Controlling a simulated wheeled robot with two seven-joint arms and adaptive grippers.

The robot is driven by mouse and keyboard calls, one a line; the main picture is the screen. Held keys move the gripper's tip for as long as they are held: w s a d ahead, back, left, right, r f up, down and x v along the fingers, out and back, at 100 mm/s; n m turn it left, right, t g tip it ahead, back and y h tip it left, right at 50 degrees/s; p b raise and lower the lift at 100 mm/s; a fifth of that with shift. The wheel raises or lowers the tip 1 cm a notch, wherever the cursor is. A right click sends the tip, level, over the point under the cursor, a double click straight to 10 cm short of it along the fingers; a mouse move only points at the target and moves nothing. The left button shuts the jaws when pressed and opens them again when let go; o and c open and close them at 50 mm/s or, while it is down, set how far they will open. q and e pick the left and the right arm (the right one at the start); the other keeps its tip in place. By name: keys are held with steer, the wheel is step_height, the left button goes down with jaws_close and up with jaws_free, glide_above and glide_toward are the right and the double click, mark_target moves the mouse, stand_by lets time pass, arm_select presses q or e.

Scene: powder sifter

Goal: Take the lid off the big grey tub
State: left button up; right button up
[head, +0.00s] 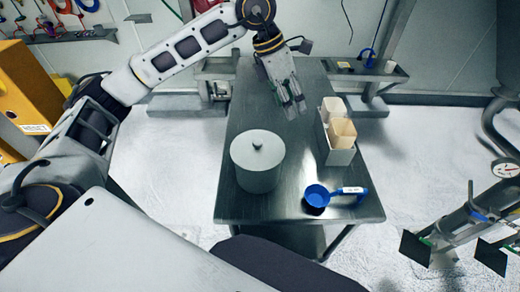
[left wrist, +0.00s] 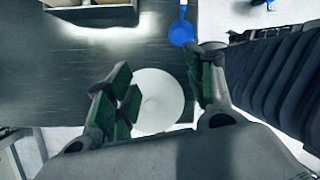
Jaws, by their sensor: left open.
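The big grey tub (head: 257,180) stands upright on the near left part of the metal table in the head view. Its round lid (head: 245,153) with a small knob sits on top. In the left wrist view the lid (left wrist: 160,100) is a pale disc, partly hidden behind the fingers. My left gripper (head: 291,104) is open and empty, above the table, beyond the tub and a little to its right in the head view. Its green-padded fingers (left wrist: 155,78) stand apart in the left wrist view.
The metal table (head: 238,115) also holds a blue scoop (head: 318,195) at the near right and a grey bin (head: 341,156) with beige containers at the right edge. A machine with a gauge (head: 505,168) stands at the far right. The table's middle is clear.

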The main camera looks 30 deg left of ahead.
arm_select(q)
steer(key=s+a+f+n+g+y, duration=0.1)
steer(key=s+a+y, duration=0.1)
steer(key=a+y, duration=0.2)
steer(key=a, duration=0.3)
steer(key=shift+s+a+f, duration=0.3)
steer(key=shift+a+f, duration=0.05)
steer(key=shift+a, duration=0.05)
steer(key=shift+f, duration=0.15)
glide_above(257, 143)
steer(key=shift+d+f+p, duration=0.1)
steer(key=shift+f+p, duration=0.25)
steer(key=shift+f, duration=3.8)
steer(key=shift+f, duration=0.1)
